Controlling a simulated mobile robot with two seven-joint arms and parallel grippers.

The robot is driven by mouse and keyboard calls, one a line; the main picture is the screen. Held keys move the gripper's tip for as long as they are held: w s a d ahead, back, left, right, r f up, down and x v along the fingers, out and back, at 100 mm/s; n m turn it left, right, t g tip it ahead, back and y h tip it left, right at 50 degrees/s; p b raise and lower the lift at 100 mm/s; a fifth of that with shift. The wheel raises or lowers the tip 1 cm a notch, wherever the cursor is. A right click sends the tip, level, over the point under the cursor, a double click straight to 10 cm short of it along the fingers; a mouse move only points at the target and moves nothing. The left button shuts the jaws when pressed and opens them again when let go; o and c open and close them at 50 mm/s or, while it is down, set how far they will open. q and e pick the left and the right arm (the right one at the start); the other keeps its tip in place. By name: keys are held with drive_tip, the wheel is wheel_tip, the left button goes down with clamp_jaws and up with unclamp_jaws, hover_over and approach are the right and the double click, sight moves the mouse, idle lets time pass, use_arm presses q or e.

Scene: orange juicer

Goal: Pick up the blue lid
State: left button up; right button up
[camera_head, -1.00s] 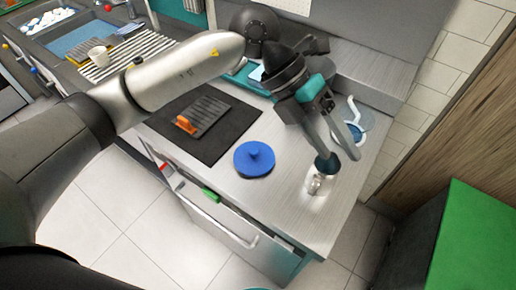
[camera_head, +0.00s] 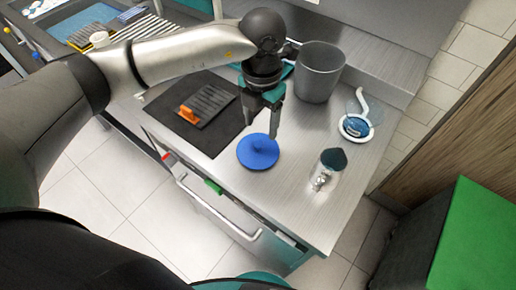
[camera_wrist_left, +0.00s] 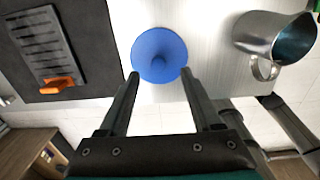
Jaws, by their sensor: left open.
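The blue lid (camera_head: 258,152) is a round disc with a central knob, lying flat on the metal counter. It also shows in the left wrist view (camera_wrist_left: 158,44), with the knob between and just beyond my fingertips. My left gripper (camera_head: 260,129) is open and empty, fingers pointing down over the lid's far side. In the left wrist view my left gripper (camera_wrist_left: 160,74) has its fingers spread at the lid's near edge. I cannot tell whether they touch it.
A shiny metal jug (camera_head: 324,174) stands right of the lid. A grey bin (camera_head: 318,75) stands behind, and a white-handled strainer (camera_head: 371,126) lies at the right. A dark mat (camera_head: 213,140) with an orange-handled tool (camera_head: 205,107) lies left. The counter's front edge is close.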

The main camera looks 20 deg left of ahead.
sight(258, 143)
use_arm(q)
drive_tip(key=shift+s+a+f, duration=0.15)
drive_tip(key=shift+f, duration=1.4)
drive_tip(key=shift+s+a+f, duration=0.1)
drive_tip(key=shift+f, duration=1.4)
drive_tip(key=shift+c, duration=0.3)
clamp_jaws()
